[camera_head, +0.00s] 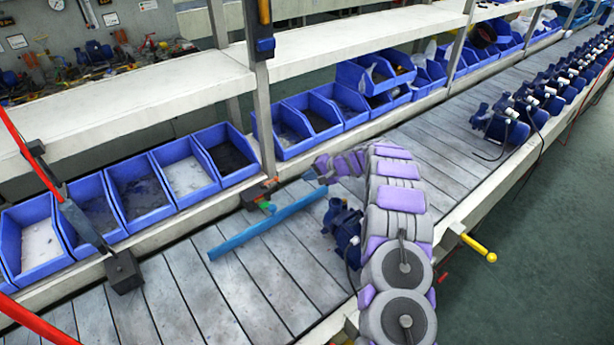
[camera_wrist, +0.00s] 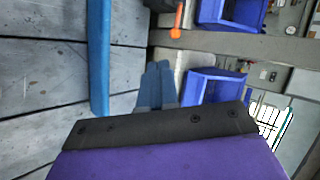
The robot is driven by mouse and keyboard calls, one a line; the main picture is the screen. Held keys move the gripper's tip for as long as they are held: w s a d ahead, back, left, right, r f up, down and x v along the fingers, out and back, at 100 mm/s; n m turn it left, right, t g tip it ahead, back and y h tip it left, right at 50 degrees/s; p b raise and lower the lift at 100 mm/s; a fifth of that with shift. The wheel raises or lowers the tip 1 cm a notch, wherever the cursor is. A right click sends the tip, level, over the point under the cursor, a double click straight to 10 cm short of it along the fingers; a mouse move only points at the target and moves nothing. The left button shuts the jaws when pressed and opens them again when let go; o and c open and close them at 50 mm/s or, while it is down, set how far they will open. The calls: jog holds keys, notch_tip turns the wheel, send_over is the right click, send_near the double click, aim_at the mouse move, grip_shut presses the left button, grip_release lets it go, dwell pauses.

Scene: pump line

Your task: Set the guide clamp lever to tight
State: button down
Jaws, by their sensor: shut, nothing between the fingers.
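In the wrist view an orange handle (camera_wrist: 177,20) shows at the top, beyond my fingers, and the blue guide bar (camera_wrist: 99,55) runs down the left. My gripper (camera_wrist: 158,72) is shut and empty, apart from the handle. In the head view my gripper (camera_head: 312,175) is small, right of the lever and above the slats.
Blue bins (camera_head: 185,175) line the shelf behind the conveyor. A blue pump (camera_head: 343,225) stands on the slats beside my arm, and several more pumps (camera_head: 500,120) stand farther right. A grey post (camera_head: 262,120) rises behind the lever. A yellow-knobbed handle (camera_head: 480,248) sticks out from the front edge.

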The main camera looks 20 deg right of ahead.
aim_at(270, 182)
jog(key=x, duration=0.4)
jog(key=b+x, duration=0.1)
jog(key=x, duration=0.4)
jog(key=shift+w+a+r, duration=0.2)
jog(key=shift+a+r, duration=0.05)
jog(key=shift+r, duration=0.05)
jog(key=shift+w+a+b, duration=0.3)
jog(key=shift+w+a, duration=0.3)
jog(key=shift+a, duration=0.05)
jog(key=shift+d, duration=0.1)
